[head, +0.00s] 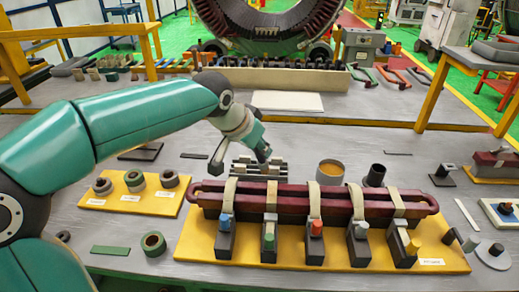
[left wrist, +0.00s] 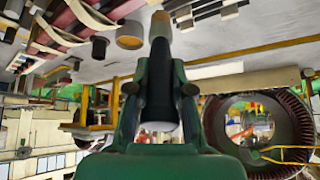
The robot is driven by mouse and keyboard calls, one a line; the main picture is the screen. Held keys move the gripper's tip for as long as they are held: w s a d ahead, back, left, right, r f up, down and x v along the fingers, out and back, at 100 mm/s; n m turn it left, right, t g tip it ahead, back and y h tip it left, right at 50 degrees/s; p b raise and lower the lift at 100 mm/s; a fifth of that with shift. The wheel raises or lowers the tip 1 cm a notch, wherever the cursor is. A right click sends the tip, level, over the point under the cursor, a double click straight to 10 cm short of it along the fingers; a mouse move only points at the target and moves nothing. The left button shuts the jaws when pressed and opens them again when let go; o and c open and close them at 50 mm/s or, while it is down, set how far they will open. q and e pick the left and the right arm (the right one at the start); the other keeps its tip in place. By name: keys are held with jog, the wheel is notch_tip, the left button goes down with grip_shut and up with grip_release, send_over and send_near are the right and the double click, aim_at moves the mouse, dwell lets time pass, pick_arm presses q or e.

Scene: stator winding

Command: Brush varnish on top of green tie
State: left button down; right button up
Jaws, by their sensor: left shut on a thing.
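A dark red coil bar (head: 313,201) lies across several black blocks on a yellow board (head: 200,240), wrapped by cream ties. The tie with the green tag (head: 269,241) is second from the left, between the blue-tagged and red-tagged ones. My left gripper (head: 262,152) is above and behind the bar's left part, apart from it. In the left wrist view the gripper (left wrist: 160,88) is shut on a black-handled brush (left wrist: 160,62) with a pale brownish tip. A round pot with amber content (head: 331,169) stands behind the bar; it also shows in the wrist view (left wrist: 130,36).
A black cup (head: 375,175) stands right of the pot. A yellow board (head: 115,202) with several rolls lies at left, with a loose green roll (head: 153,243) in front. A dark slotted rack (head: 255,168) sits below my gripper. A long bin row stands behind.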

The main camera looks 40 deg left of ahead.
pick_arm(q)
jog(key=shift+r+p, duration=1.1)
jog(key=shift+r, duration=0.6)
